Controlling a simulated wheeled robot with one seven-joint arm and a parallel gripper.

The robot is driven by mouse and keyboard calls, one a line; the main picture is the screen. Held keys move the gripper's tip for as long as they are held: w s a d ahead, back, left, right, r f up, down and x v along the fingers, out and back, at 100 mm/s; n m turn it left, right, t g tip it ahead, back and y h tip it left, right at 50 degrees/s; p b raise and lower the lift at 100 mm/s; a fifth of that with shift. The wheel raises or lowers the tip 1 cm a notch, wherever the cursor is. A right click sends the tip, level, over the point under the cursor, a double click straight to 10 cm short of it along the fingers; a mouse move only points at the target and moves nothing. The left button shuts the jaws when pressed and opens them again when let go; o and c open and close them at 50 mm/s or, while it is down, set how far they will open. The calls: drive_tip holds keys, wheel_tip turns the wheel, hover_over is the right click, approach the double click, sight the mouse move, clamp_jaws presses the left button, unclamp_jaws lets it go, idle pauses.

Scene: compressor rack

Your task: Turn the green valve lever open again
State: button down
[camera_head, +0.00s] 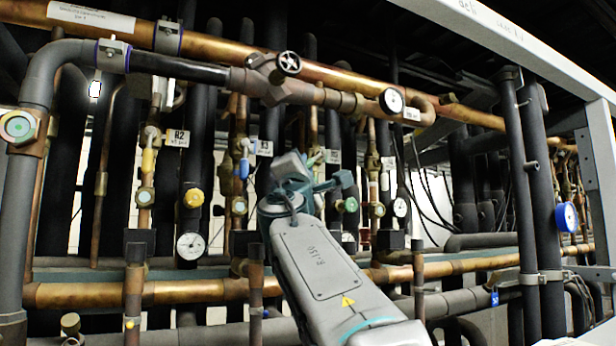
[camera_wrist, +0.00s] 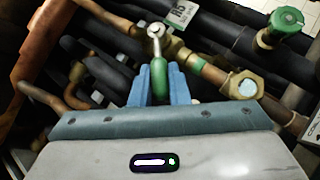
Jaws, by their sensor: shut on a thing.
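The green valve lever (camera_wrist: 161,72) is in the middle of the wrist view. It runs from a metal pivot (camera_wrist: 156,31) on a brass valve down between the blue fingers of my gripper (camera_wrist: 161,84). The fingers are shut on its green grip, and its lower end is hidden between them. The lever lies at an angle to the copper pipe (camera_wrist: 212,72) there, not in line with it. In the head view my gripper (camera_head: 300,180) is up against the pipes at the centre, and its body hides the lever.
A green-capped knob (camera_wrist: 286,20) and a brass fitting with a round glass (camera_wrist: 247,87) are right of the lever. In the head view, a blue-handled lever (camera_head: 244,167), a yellow knob (camera_head: 193,198) and gauges (camera_head: 190,246) are close by. A grey frame post (camera_head: 603,170) stands at right.

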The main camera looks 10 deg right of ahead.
idle(0.4)
drive_tip(key=c, duration=1.4)
unclamp_jaws()
drive_tip(key=shift+s+a+f+b, duration=0.1)
drive_tip(key=shift+s+f+b, duration=0.3)
drive_tip(key=shift+b, duration=0.1)
drive_tip(key=b+v, duration=0.6)
drive_tip(key=v, duration=0.6)
drive_tip(key=shift+s+f, duration=0.15)
drive_tip(key=shift+s, duration=0.15)
